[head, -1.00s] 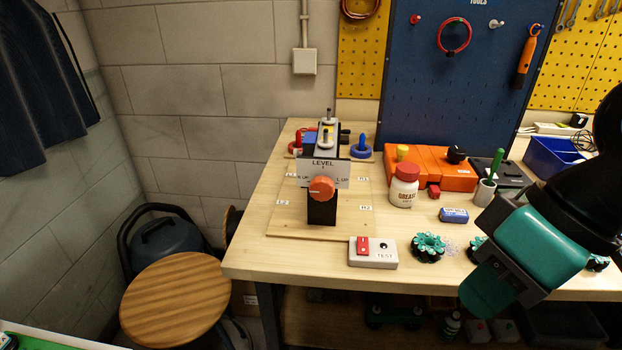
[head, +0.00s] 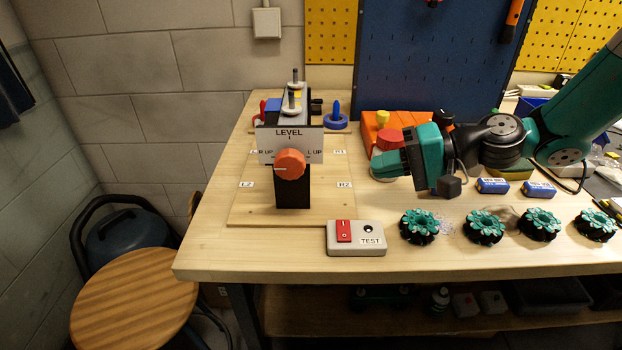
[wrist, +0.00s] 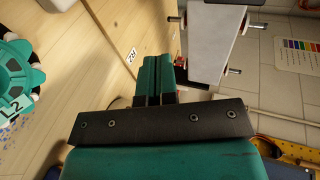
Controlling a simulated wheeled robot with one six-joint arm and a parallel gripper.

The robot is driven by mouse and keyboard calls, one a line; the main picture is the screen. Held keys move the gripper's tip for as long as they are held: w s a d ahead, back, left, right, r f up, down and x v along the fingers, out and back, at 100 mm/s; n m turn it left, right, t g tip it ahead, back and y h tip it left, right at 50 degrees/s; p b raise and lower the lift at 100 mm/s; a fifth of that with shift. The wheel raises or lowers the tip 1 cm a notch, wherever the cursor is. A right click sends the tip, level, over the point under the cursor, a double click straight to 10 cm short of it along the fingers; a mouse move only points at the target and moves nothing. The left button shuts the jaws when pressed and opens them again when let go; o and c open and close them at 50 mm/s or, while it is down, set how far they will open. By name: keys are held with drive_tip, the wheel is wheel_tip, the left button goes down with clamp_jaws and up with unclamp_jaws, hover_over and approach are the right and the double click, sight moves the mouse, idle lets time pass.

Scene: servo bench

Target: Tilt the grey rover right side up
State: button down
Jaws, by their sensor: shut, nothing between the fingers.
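A stand on a wooden board carries a white LEVEL panel (head: 268,146) with an orange knob (head: 290,164) on a black post (head: 293,193). The knob's white mark points left; the panel has R UP and L UP markings. Behind the panel is a grey body with upright metal pins (head: 294,97), seemingly the grey rover, mostly hidden. The wrist view shows a pale grey box with metal pins (wrist: 213,45) at upper right, seemingly the same body. My gripper (head: 380,156) is shut and empty, right of the knob and apart from it, pointing left. Its closed fingers (wrist: 156,78) show in the wrist view.
A white TEST box (head: 357,240) with a red switch sits at the board's front right corner. Several green wheels (head: 420,226) line the bench front. A red-lidded jar (head: 388,142) stands partly behind my gripper. A stool (head: 135,300) stands left of the bench.

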drive_tip(key=shift+w+d+f+m+t+y, duration=0.35)
drive_tip(key=shift+w+f+m, duration=0.2)
drive_tip(key=shift+w, duration=0.2)
drive_tip(key=x, duration=0.4)
drive_tip(key=p+x, duration=0.1)
drive_tip(key=x, duration=0.3)
drive_tip(key=p+x, duration=0.1)
drive_tip(key=x, duration=0.3)
drive_tip(key=shift+a+r, duration=0.3)
drive_tip(key=shift+a, duration=0.15)
drive_tip(key=shift+w+a, duration=0.2)
drive_tip(key=shift+a, duration=0.25)
